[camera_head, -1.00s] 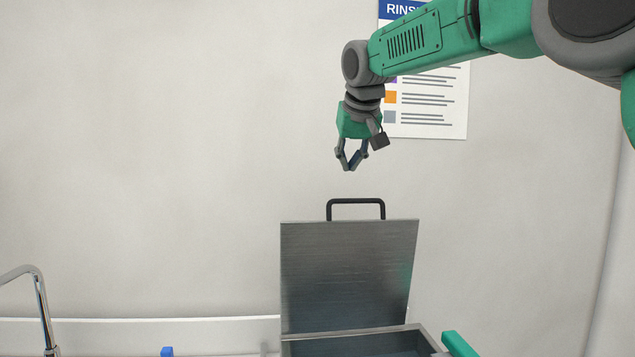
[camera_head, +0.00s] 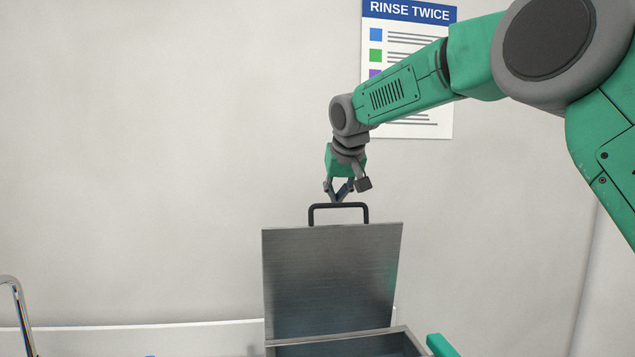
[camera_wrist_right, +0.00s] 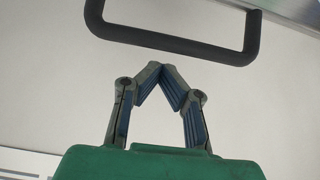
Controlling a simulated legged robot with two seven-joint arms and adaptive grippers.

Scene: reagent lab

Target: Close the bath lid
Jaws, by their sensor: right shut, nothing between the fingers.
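The grey metal bath lid (camera_head: 332,285) stands raised, nearly upright, at the back of the bath (camera_head: 400,338), whose rim shows at the bottom of the head view. A black handle (camera_head: 338,206) sticks up from the lid's top edge. My right gripper (camera_head: 338,200) is shut and empty, pointing down at the handle's height; in the head view its tips come close to the handle's top bar. In the right wrist view, the shut fingertips (camera_wrist_right: 168,72) lie beside the handle (camera_wrist_right: 175,40), with a visible gap between them.
A pale wall stands behind the lid, with a "RINSE TWICE" poster (camera_head: 410,12) behind my right arm. A chrome tap (camera_head: 18,305) is at the lower left. The space left of the lid is clear.

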